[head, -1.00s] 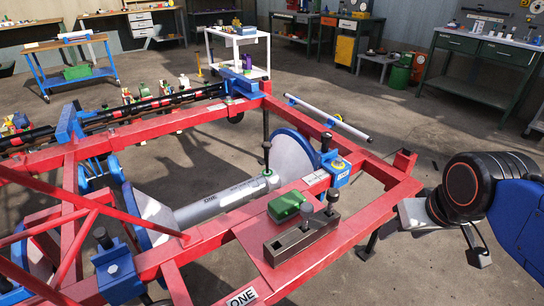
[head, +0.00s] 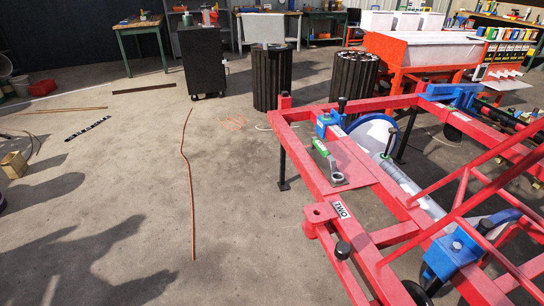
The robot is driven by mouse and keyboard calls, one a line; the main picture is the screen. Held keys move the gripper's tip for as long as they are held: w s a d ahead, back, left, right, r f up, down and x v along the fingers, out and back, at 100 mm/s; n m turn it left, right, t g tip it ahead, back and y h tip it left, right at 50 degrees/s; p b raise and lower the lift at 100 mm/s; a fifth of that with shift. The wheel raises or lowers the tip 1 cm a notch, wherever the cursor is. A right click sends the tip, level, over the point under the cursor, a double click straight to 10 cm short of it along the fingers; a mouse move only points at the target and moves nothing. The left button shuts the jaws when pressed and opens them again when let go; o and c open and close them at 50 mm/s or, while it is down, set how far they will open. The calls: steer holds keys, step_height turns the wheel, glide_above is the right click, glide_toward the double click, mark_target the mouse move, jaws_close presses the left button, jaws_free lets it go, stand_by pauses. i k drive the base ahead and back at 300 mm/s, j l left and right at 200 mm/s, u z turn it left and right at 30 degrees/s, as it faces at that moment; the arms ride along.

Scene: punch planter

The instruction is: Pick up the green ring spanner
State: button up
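A tool that looks like the green ring spanner (head: 326,160) lies on the flat red plate (head: 356,162) at the near end of the red frame. Its far part is green and its near end is a grey ring. It is small in the picture, so its exact shape is hard to tell. My gripper is not in view now.
The red frame (head: 397,233) with a "TWO" label fills the right side, with upright black pins and blue clamps on it. Two dark slatted bins (head: 271,78) and a black cabinet (head: 202,62) stand behind.

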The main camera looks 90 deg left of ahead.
mark_target(315, 144)
steer(key=u, duration=2.4)
steer(key=i+j+u, duration=0.2)
steer(key=i, duration=0.3)
steer(key=i+u, duration=0.2)
steer(key=i, duration=0.35)
